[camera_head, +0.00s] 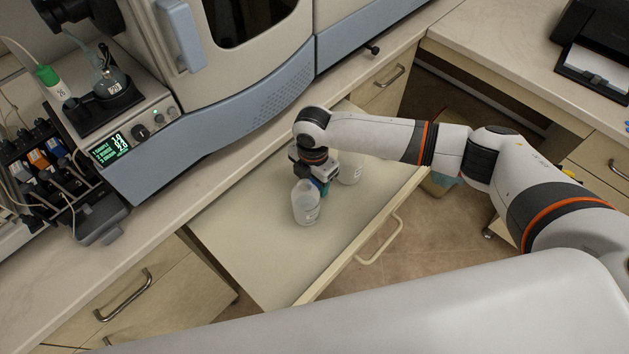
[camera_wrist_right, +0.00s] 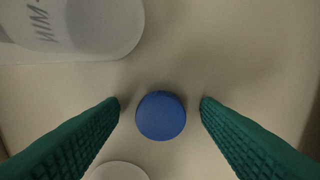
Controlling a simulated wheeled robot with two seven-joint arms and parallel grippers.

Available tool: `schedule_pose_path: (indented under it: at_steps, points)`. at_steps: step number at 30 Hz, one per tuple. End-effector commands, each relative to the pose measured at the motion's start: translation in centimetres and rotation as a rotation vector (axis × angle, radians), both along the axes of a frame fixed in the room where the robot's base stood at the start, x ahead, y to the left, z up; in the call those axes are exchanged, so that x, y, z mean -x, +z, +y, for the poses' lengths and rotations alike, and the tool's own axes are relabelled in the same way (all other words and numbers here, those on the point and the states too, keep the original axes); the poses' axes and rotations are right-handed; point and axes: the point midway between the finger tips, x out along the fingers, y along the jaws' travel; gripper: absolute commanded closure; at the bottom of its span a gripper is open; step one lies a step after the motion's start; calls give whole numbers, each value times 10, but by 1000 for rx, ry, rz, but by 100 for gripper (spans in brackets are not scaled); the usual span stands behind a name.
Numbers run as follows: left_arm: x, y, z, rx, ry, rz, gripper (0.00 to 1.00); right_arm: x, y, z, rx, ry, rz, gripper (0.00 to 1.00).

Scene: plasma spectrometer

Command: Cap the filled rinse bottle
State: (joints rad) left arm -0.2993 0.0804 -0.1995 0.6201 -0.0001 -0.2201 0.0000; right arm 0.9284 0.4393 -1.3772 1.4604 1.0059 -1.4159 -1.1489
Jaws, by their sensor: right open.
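A blue cap (camera_wrist_right: 160,116) lies on a pale flat surface in the right wrist view, centred between the green fingers of my right gripper (camera_wrist_right: 159,104). The fingers are open, with a gap on each side of the cap. In the head view my right gripper (camera_head: 320,184) points down into the open drawer (camera_head: 255,250), and the cap cannot be made out there. A translucent white bottle (camera_head: 305,204) stands upright in the drawer beside the gripper. Another whitish bottle (camera_head: 351,169) is partly hidden behind the wrist. My left gripper is not in view.
In the right wrist view, a lettered bottle (camera_wrist_right: 75,28) is at the upper left and a pale round thing (camera_wrist_right: 118,171) at the lower edge. The instrument (camera_head: 240,110) stands on the counter behind the drawer. The drawer's front left part is clear.

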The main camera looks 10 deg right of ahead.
Motion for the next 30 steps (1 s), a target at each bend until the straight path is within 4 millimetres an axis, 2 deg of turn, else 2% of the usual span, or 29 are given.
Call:
schedule_pose_path:
  at_steps: [3,9,12,22,26,30]
  points:
    - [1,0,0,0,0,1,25,0,0,0,0,0,0,44]
    - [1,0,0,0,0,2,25,0,0,0,0,0,0,77]
    - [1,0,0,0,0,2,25,0,1,0,0,0,0,89]
    - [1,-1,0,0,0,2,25,-1,6,0,-2,0,-1,89]
    - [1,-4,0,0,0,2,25,-1,27,1,-4,0,-4,89]
    - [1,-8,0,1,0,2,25,-1,56,0,-3,1,-4,89]
